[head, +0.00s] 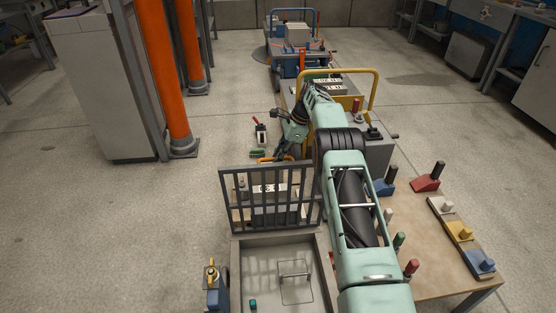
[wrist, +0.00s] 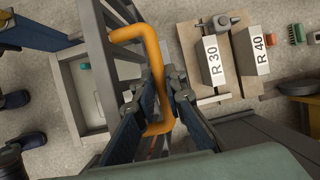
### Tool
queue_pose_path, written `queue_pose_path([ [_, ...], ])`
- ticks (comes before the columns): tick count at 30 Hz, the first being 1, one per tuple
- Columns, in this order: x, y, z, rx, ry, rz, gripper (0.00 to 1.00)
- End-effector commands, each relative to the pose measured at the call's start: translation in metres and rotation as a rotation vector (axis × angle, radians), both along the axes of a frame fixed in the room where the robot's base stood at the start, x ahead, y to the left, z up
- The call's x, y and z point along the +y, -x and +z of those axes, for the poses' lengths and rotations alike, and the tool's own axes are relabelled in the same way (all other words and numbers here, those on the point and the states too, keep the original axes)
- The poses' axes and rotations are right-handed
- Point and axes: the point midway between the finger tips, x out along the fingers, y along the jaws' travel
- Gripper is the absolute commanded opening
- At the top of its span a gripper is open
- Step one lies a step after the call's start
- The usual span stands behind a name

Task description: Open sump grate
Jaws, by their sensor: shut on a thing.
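The dark barred sump grate (head: 271,199) stands raised, close to upright, at the far side of the sump in the head view. Its bars also show in the wrist view (wrist: 92,70). The pale sump (head: 237,270) lies uncovered in front of it. My gripper (wrist: 158,94) is shut on the orange handle (wrist: 152,52) of the grate, with a finger on each side of the bar. In the head view, the orange handle (head: 272,158) shows at the grate's top edge and my arm reaches over from the right. The fingertips are hard to make out there.
A small teal piece (head: 253,304) lies inside the sump. A wooden bench (head: 430,263) with coloured-handled blocks stands right of my arm. Blocks marked R 30 (wrist: 214,61) and R 40 (wrist: 250,52) sit beyond the grate.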

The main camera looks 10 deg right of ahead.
Motion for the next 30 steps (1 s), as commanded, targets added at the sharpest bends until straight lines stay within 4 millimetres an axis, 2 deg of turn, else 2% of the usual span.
queue_pose_path([
  [1,-0.007,0.0017,-0.0097,0.01,0.013,-0.005,0.0],
  [23,-0.0083,-0.0011,-0.0101,0.014,0.014,-0.007,0.0],
  [24,-0.0084,-0.0011,-0.0103,0.014,0.014,-0.007,0.12],
  [28,-0.0068,-0.0017,-0.0083,0.012,0.01,-0.006,0.26],
  [30,-0.0054,-0.0023,-0.0068,0.01,0.008,-0.004,0.29],
])
